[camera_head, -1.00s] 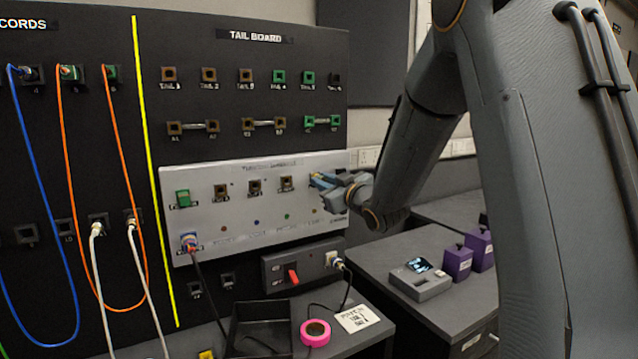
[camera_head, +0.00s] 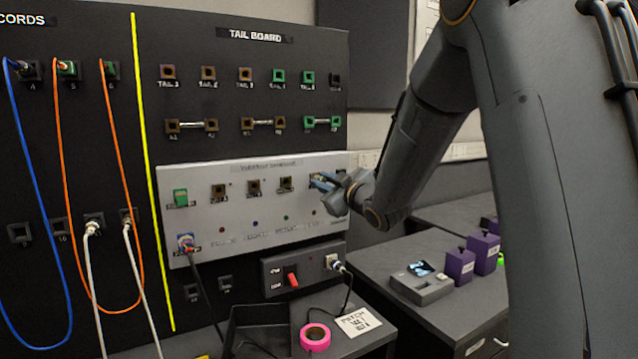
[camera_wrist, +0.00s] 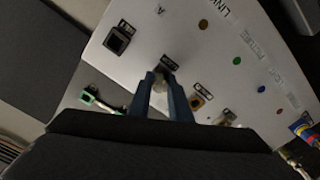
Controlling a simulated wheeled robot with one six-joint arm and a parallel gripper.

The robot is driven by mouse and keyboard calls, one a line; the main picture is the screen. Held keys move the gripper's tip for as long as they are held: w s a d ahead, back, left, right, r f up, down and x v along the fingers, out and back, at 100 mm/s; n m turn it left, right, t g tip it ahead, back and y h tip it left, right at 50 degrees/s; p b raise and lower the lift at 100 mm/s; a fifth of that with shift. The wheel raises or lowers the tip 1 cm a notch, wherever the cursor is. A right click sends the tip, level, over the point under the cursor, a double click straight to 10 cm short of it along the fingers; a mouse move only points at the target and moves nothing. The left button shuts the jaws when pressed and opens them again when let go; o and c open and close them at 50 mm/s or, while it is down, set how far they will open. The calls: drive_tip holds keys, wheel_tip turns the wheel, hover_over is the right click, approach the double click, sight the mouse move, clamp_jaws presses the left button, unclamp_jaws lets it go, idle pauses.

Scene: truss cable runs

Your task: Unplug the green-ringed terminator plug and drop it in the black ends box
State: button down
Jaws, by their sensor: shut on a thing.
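My gripper (camera_head: 322,182) is at the right end of the white panel (camera_head: 240,222). In the wrist view its two blue fingers (camera_wrist: 160,88) are shut on a small pale plug-like piece (camera_wrist: 160,84) at a socket. The fingers hide most of this piece, and I cannot make out a green ring on it. Whether it is seated or just clear of the socket cannot be told. A green plug (camera_head: 181,197) sits at the panel's left end, away from my gripper. A black open-topped box (camera_head: 262,318) stands on the bench below the panel.
A pink tape roll (camera_head: 315,337) and a white note card (camera_head: 358,321) lie right of the box. A switch box (camera_head: 303,269) with a red lever and a black cable is above. A grey device (camera_head: 422,283) and purple boxes (camera_head: 460,264) stand on the right bench.

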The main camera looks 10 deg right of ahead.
drive_tip(key=shift+n+b, duration=2.5)
drive_tip(key=shift+b, duration=0.2)
drive_tip(key=shift+s, duration=0.1)
drive_tip(key=shift+p+v, duration=0.3)
drive_tip(key=shift+v, duration=1.9)
